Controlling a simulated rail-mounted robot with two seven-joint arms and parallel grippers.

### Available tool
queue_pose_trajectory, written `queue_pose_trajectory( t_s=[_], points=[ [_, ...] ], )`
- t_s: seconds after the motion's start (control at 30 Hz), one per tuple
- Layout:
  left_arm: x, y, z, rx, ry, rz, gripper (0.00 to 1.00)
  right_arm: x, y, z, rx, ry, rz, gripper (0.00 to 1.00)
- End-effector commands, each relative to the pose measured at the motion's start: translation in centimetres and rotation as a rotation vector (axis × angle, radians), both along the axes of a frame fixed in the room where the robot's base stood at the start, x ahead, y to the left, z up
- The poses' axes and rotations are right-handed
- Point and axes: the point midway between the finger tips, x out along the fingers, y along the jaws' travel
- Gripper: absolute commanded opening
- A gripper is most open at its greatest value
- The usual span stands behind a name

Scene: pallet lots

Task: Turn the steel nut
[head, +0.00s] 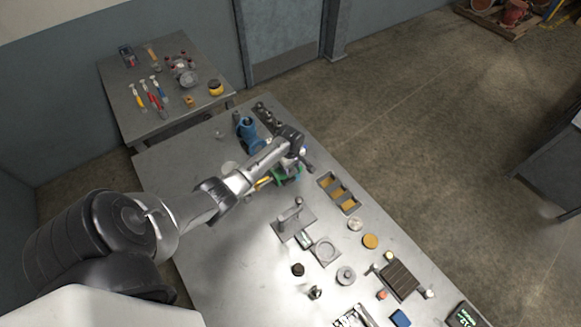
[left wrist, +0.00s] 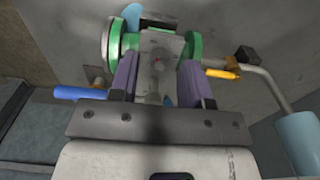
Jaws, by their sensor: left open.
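My left gripper (head: 294,162) reaches over the large grey table, above a green fitting (head: 288,178) that it partly hides. In the left wrist view, my left gripper (left wrist: 157,72) is open, with one finger on each side of a grey metal part. The green fitting shows there as two round green flanges (left wrist: 193,50) with a grey block (left wrist: 160,45) between them. The fingertips lie close to this block; I cannot tell whether they touch it. I cannot clearly make out the steel nut; it may be among these grey parts. My right gripper is in neither view.
A blue fitting (head: 245,128) stands just left of my gripper. A compartment tray (head: 341,207) lies to its right, and a grey bracket (head: 290,221) nearer. Several small parts cover the near right of the table. A side table (head: 125,92) with tools is at the back left.

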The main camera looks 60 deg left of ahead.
Motion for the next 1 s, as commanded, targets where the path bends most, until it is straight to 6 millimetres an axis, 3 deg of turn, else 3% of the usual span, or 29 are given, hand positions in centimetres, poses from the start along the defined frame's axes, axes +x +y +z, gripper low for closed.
queue_pose_trajectory(
  t_s=[0.5, 0.93, 1.0],
  points=[
    [0.02, -0.03, -0.98, 0.000, -0.001, 0.000, 0.43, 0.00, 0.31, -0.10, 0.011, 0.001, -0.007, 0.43],
    [0.00, -0.03, -0.98, 0.000, 0.000, 0.000, 0.01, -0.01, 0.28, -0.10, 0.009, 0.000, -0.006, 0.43],
    [0.00, -0.03, -0.98, 0.000, 0.000, 0.000, 0.00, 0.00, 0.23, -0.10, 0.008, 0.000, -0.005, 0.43]
  ],
)
